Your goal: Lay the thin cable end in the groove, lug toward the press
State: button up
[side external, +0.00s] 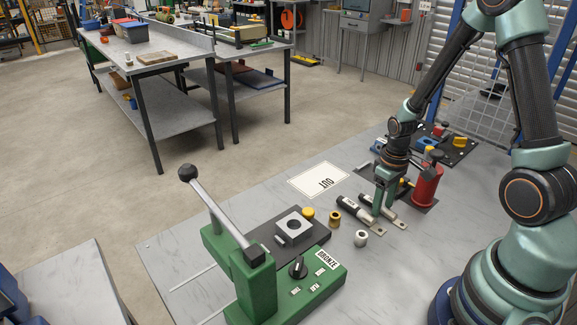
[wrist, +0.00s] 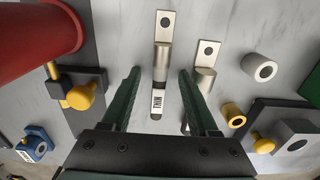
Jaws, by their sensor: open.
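Two cable ends with flat, holed metal lugs lie side by side on the grey table. In the wrist view the one whose white label seems to read THIN (wrist: 157,100) lies between the fingers of my gripper (wrist: 159,74), lug pointing away from the palm. My gripper is open, fingers either side of it, low over the table in the side view (side external: 383,206). The other cable end (wrist: 206,60) is partly hidden by the right finger; in the side view it (side external: 354,209) lies left of my gripper. The green press (side external: 262,285) stands at front left. I cannot clearly make out the groove.
A brass bushing (side external: 335,218) and a silver bushing (side external: 361,239) stand between the cable ends and the press. A red cylinder (side external: 427,186) and a dark plate (wrist: 88,122) with a yellow knob (wrist: 82,96) are close beside my gripper. A white OUT sheet (side external: 307,181) lies behind.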

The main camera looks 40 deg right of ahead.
grip_shut()
notch_tip(320, 180, up, 19)
jog(key=w+a, duration=0.3)
jog(key=a, duration=0.9)
jog(key=shift+f, duration=0.45)
